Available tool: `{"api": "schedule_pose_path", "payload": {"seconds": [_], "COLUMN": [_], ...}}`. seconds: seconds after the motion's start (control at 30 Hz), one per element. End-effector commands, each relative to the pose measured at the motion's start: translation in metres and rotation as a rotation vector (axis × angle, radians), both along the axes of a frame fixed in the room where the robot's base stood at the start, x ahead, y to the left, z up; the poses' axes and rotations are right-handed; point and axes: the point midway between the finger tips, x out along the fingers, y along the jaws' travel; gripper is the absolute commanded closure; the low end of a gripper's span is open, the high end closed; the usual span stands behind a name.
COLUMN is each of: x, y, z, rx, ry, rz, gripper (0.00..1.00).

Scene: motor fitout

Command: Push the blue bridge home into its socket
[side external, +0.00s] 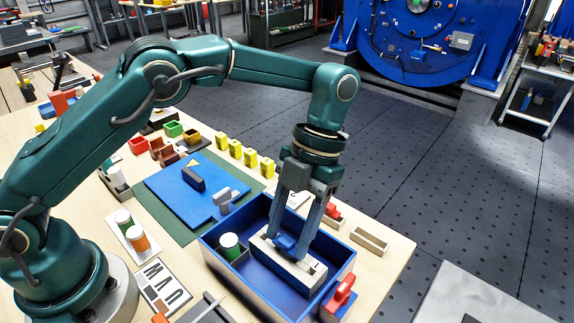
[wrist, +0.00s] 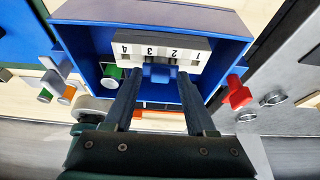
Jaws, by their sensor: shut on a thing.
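The blue bridge (side external: 285,243) is between the fingers of my gripper (side external: 289,248), which is shut on it. In the wrist view the bridge (wrist: 158,74) also sits between the fingertips (wrist: 158,80). It is at the cream block (side external: 268,258), which lies inside a blue tray (side external: 228,262). In the wrist view the block (wrist: 190,56) carries the numbers 1 to 4, and the bridge is at its edge near 2 and 3. The socket under the bridge is hidden, so I cannot tell how deep the bridge sits.
A green-and-white cylinder (side external: 229,246) stands in the tray beside the block. A red-handled part (side external: 341,296) is at the tray's front right corner. Several yellow blocks (side external: 250,158) line the table behind. A blue board (side external: 182,190) lies left of the tray, whose walls surround my fingers.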

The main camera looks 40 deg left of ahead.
Motion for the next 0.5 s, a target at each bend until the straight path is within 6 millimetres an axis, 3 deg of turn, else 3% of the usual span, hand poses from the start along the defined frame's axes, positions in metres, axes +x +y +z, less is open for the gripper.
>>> {"api": "schedule_pose_path", "payload": {"seconds": [0.5], "x": [0.000], "y": [0.000], "z": [-0.012], "rx": [0.000], "ry": [0.000], "rz": [0.000], "gripper": [0.96]}}
